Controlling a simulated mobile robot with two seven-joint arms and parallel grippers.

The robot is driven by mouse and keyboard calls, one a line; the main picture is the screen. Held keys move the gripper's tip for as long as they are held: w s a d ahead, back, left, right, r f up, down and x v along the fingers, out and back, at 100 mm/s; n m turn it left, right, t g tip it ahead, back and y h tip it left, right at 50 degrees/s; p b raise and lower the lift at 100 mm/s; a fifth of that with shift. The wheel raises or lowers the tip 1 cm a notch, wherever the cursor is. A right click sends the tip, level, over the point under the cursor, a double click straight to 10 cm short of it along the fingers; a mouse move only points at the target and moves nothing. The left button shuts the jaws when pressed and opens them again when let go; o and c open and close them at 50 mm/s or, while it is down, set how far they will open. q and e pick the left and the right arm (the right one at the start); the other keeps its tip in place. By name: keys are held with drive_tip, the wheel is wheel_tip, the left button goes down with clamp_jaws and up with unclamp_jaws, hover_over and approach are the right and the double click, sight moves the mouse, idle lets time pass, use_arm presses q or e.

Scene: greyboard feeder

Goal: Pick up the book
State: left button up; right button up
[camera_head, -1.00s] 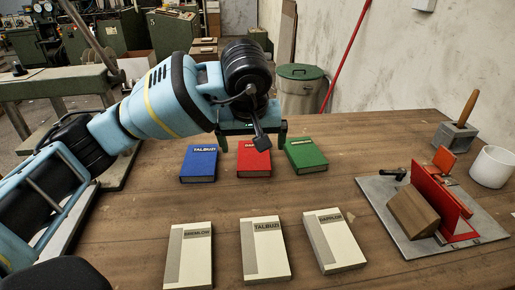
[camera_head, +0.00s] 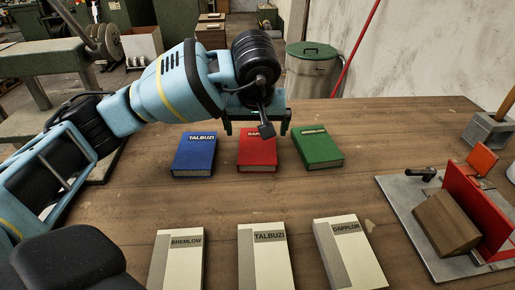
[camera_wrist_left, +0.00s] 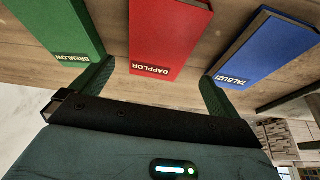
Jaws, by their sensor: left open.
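A red book (camera_head: 258,152) marked DAPPLOR lies flat on the wooden table, between a blue book (camera_head: 195,155) marked TALBUZI and a green book (camera_head: 318,150). My left gripper (camera_head: 257,128) is open and empty at the far end of the red book. In the left wrist view the red book (camera_wrist_left: 168,40) lies between the two spread fingers (camera_wrist_left: 155,85), with the green book (camera_wrist_left: 52,30) and blue book (camera_wrist_left: 265,48) on either side. Whether a finger touches any book I cannot tell. My right gripper is not in view.
Nearer on the table (camera_head: 300,205) lie three pale books marked BREMLOW (camera_head: 177,262), TALBUZI (camera_head: 267,262) and DAPPLOR (camera_head: 350,258). At right a metal plate (camera_head: 420,235) carries a red bracket (camera_head: 478,215) and a wooden block (camera_head: 445,222). A grey holder (camera_head: 488,132) stands behind.

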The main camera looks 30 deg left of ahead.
sight(257, 144)
use_arm(q)
drive_tip(key=shift+f, duration=0.5)
drive_tip(key=x, duration=0.4)
drive_tip(key=shift+s+d+f, duration=0.2)
drive_tip(key=shift+d, duration=0.05)
drive_tip(key=shift+c, duration=0.4)
drive_tip(key=c, duration=1)
